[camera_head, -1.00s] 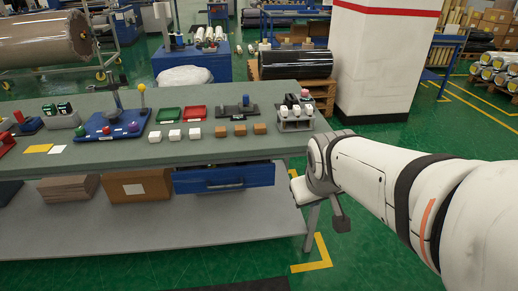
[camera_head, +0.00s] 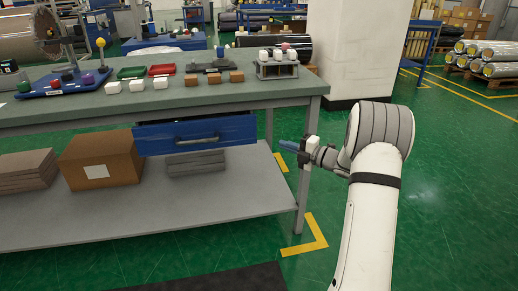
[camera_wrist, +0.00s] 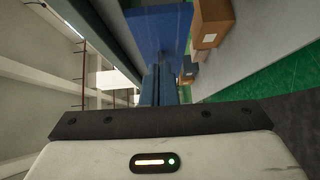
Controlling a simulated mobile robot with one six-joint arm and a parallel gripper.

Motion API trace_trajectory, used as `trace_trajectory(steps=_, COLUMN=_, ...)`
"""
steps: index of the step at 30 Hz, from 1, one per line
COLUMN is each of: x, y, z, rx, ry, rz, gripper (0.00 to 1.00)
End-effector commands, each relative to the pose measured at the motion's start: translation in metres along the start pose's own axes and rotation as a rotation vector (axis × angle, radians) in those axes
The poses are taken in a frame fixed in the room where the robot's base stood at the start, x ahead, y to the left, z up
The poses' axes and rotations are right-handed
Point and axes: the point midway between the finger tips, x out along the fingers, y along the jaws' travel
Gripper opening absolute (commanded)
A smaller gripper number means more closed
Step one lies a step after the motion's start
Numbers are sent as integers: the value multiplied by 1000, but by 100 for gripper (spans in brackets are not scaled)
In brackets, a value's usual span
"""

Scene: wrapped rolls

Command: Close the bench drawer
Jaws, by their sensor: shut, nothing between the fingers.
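The blue bench drawer (camera_head: 158,140) hangs under the right half of the bench top and stands partly pulled out, its dark inside showing above the front. Its front has a bar handle (camera_head: 197,140). My gripper (camera_head: 284,144) is right of the drawer, near the bench's right front leg, with its blue fingers shut and pointing left, apart from the drawer in this view. In the wrist view the shut fingers (camera_wrist: 158,85) point at a blue panel (camera_wrist: 155,35), which looks like the drawer front; the gap between them is hard to judge.
The grey-green bench top (camera_head: 160,105) carries white and brown blocks, red and green trays and fixtures. A brown box (camera_head: 98,165) and grey stacks lie on the lower shelf (camera_head: 185,205). The bench leg (camera_head: 302,185) stands close to my gripper. The green floor in front is open.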

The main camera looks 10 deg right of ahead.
Motion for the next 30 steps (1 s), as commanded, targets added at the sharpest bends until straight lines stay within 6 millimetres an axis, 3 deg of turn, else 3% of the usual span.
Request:
trace_trajectory(steps=1, x=-1, y=-8, z=0, rx=-8, ry=17, rz=8, gripper=0)
trace_trajectory(steps=7, x=16, y=-9, z=-3, rx=-15, ry=37, rz=16, gripper=0)
trace_trajectory(steps=19, x=100, y=-9, z=-6, rx=-14, ry=36, rz=16, gripper=0)
trace_trajectory(steps=24, x=115, y=-8, z=13, rx=-13, ry=32, rz=16, gripper=0)
trace_trajectory(steps=30, x=124, y=-6, z=22, rx=-12, ry=31, rz=15, gripper=0)
